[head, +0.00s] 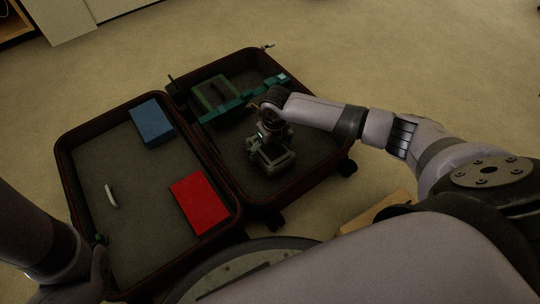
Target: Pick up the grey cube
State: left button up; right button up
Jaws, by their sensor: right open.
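My right gripper (270,163) points down into the right half of the open suitcase (310,158), over its dark floor. It is open. I cannot make out a separate grey cube; anything directly under the gripper is hidden by it, and grey tones there blend with the gripper's own parts. My left arm comes in at the lower left, and its gripper does not show.
The left half holds a blue box (152,123), a red box (200,203) and a small white curved piece (111,196). A green frame (213,93) and a teal bar (238,108) lie at the right half's far side. Raised rims surround both halves.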

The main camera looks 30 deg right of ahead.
jog(key=shift+f, duration=0.15)
jog(key=c, duration=1.2)
jog(key=shift+w, duration=0.1)
jog(key=shift+c, duration=0.5)
